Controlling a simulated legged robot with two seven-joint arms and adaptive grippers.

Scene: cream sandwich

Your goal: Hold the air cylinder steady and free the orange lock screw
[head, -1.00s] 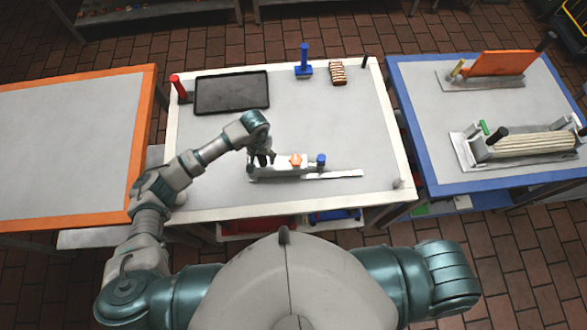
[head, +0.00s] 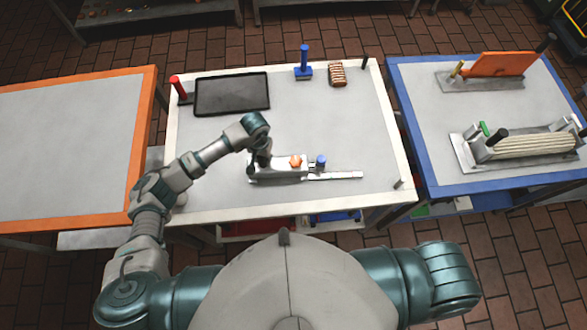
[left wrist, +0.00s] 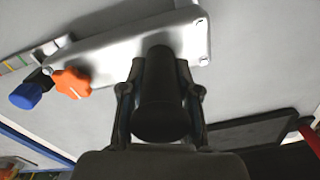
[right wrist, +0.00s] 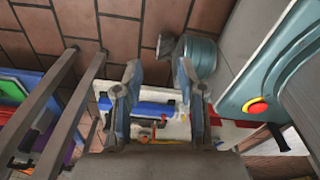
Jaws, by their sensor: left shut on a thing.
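The air cylinder unit (head: 280,172) is a long grey metal body on the middle table, with a narrow rail (head: 335,176) reaching right. The orange lock screw (head: 296,161) is a star-shaped knob on its top, also seen in the left wrist view (left wrist: 72,83). A blue knob (head: 321,161) stands beside it. My left gripper (head: 263,160) is shut on the black upright post (left wrist: 160,95) at the unit's left end; nothing touches the orange screw. My right gripper (right wrist: 156,66) is open and empty, and is outside the head view.
A black tray (head: 232,95), a red post (head: 178,87), a blue stamp-like tool (head: 304,65) and a striped brown block (head: 337,74) stand at the table's back. A blue-edged table (head: 430,165) with other fixtures is at right. The table's right part is clear.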

